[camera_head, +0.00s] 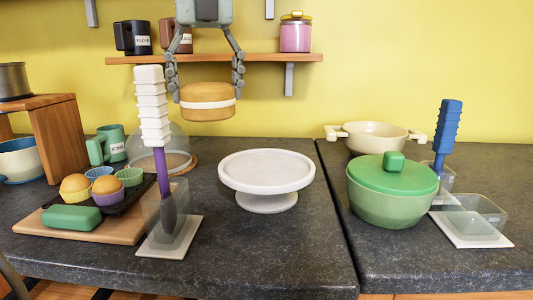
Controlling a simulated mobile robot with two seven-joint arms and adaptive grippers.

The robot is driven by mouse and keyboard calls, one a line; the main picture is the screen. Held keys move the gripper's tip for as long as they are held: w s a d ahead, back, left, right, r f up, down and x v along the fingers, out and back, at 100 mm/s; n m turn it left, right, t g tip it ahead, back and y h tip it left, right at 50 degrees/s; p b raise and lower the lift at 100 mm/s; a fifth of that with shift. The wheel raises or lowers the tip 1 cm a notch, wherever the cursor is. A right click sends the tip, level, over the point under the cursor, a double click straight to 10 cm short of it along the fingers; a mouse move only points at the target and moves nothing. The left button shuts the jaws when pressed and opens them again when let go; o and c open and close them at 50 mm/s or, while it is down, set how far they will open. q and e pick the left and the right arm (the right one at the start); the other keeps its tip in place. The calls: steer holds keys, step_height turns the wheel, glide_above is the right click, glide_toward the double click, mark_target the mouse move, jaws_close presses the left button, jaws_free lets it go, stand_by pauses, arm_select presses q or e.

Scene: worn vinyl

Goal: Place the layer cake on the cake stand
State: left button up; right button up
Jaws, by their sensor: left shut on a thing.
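The layer cake (207,111) is round, with golden-brown layers and a pale band between them. My left gripper (208,92) comes down from the top of the head view, its two fingers shut on opposite sides of the cake. It holds the cake level in the air, above the counter. The white cake stand (266,168) stands on the dark counter, with an empty flat top. In the picture the cake is above and to the left of the stand. My right gripper is not in view.
A tall white-and-purple handled utensil (153,110) rises in a clear holder left of the stand. A clear dome (166,145) stands behind it. A green lidded pot (392,190) is at right. The counter in front of the stand is clear. A wall shelf (260,58) is behind.

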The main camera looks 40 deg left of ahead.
arm_select(q)
steer(key=w+d+f, duration=0.3)
steer(key=w+d, duration=0.1)
steer(key=d, duration=0.1)
steer(key=w+d+f+p, duration=0.1)
steer(key=w+d+f, duration=0.1)
steer(key=shift+w+d+f, duration=0.15)
steer(key=shift+d+f, duration=0.15)
steer(key=shift+w+d+f, duration=0.1)
steer(key=shift+d+f, duration=0.05)
steer(key=shift+f, duration=0.05)
step_height(320, 180, down, 3)
steer(key=shift+f, duration=0.4)
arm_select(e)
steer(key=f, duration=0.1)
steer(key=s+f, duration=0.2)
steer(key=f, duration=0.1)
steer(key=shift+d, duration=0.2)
arm_select(q)
steer(key=shift+f, duration=0.1)
steer(key=o, duration=1.3)
steer(key=shift+o, duration=0.2)
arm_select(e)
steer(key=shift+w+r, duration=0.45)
